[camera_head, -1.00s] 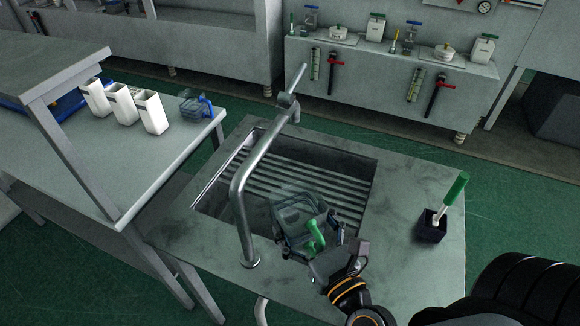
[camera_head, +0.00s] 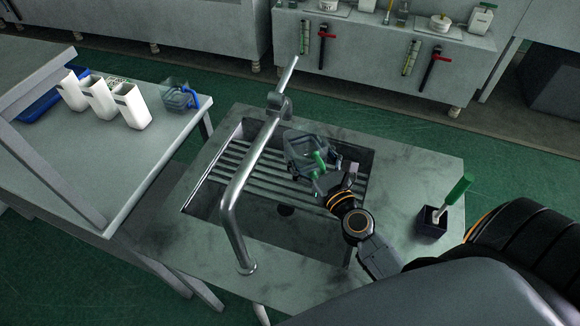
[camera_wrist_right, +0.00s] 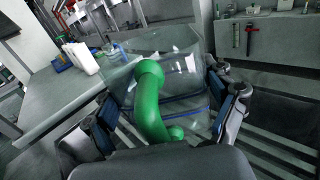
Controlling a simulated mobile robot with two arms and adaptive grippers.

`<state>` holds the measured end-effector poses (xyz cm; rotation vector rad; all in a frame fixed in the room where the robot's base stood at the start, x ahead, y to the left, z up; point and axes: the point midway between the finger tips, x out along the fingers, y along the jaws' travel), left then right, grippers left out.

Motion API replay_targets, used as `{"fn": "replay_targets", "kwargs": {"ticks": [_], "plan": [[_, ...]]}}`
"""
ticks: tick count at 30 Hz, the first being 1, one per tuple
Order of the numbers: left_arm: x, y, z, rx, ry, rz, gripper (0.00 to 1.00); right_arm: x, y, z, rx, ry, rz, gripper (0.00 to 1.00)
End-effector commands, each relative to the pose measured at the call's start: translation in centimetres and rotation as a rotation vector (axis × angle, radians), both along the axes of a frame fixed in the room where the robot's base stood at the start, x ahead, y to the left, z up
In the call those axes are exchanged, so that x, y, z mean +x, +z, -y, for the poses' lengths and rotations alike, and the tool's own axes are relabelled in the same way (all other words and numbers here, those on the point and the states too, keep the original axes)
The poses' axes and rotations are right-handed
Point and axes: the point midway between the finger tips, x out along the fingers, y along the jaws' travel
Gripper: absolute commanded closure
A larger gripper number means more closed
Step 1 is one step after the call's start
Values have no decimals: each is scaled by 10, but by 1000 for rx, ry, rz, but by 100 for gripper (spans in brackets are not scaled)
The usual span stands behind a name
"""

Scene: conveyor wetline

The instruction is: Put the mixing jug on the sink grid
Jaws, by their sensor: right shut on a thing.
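The mixing jug (camera_head: 305,148) is clear with a green handle. My right gripper (camera_head: 330,178) is shut on it and holds it over the sink grid (camera_head: 240,165), toward the basin's far right part. In the right wrist view the jug (camera_wrist_right: 186,75) sits between the fingers of my right gripper (camera_wrist_right: 165,128), its green handle toward the camera. The grid's bars show below the jug there. Whether the jug's base touches the grid cannot be told. My left gripper is not in view.
A metal tap (camera_head: 236,195) rises at the basin's left front and arches close to the jug's left. A brush in a dark holder (camera_head: 432,224) stands on the right counter. A blue-handled clear jug (camera_head: 177,97) and white containers (camera_head: 131,106) stand on the left table.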

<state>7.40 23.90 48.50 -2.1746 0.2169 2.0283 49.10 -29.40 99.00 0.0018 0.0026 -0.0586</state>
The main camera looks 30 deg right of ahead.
Motion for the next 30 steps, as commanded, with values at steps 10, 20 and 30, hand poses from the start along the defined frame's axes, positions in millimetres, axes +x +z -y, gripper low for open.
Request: {"fn": "replay_targets", "kwargs": {"ticks": [10, 20, 30], "plan": [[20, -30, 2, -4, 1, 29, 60, 39, -52, -21, -2, 1, 1, 50], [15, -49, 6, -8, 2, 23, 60, 49, -88, -26, -6, 2, -1, 50], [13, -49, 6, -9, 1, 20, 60, 48, -92, -26, 0, 0, 1, 50]]}}
